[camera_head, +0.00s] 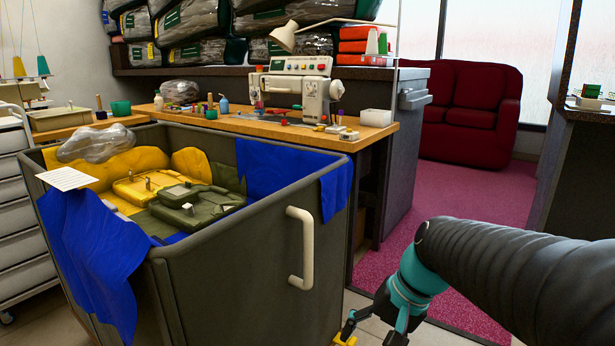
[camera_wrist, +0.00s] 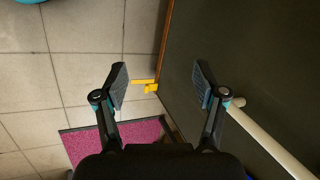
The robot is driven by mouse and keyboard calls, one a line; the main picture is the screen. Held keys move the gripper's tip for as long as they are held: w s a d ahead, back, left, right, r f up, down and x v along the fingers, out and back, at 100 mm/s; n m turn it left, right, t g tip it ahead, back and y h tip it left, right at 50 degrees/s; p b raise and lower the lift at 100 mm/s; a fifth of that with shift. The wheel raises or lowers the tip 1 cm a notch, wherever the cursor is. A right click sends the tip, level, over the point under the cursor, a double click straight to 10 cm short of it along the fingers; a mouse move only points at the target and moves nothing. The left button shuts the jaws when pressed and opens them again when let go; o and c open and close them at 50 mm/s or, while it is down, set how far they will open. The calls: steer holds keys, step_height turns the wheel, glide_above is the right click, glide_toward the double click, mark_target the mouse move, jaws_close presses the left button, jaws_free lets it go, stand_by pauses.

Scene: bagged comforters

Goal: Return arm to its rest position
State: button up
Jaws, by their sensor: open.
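My gripper (camera_wrist: 159,88) is open in the wrist view, with its two dark pads apart and nothing between them. Below it in that view are pale floor tiles and the dark side of the bin. In the head view my gripper (camera_head: 372,332) is low at the bottom edge, right of the large grey bin (camera_head: 240,275), and partly cut off by the frame. My arm (camera_head: 500,270) comes in from the right edge and reaches down to the left.
The bin's cream handle (camera_head: 300,248) is close by my gripper; it also shows in the wrist view (camera_wrist: 270,140). A yellow piece (camera_wrist: 146,85) is at the bin's base. A wooden worktable (camera_head: 280,130) stands behind the bin. A pink carpet (camera_head: 440,225) lies beyond my arm.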

steer(key=s+d+r+n+t+h+p, duration=0.2)
steer(key=s+d+r+n+t+h, duration=0.2)
steer(key=s, duration=0.6)
steer(key=shift+d+t+h, duration=0.3)
steer(key=shift+d+t, duration=0.1)
steer(key=shift+d, duration=0.2)
stand_by(1.6)
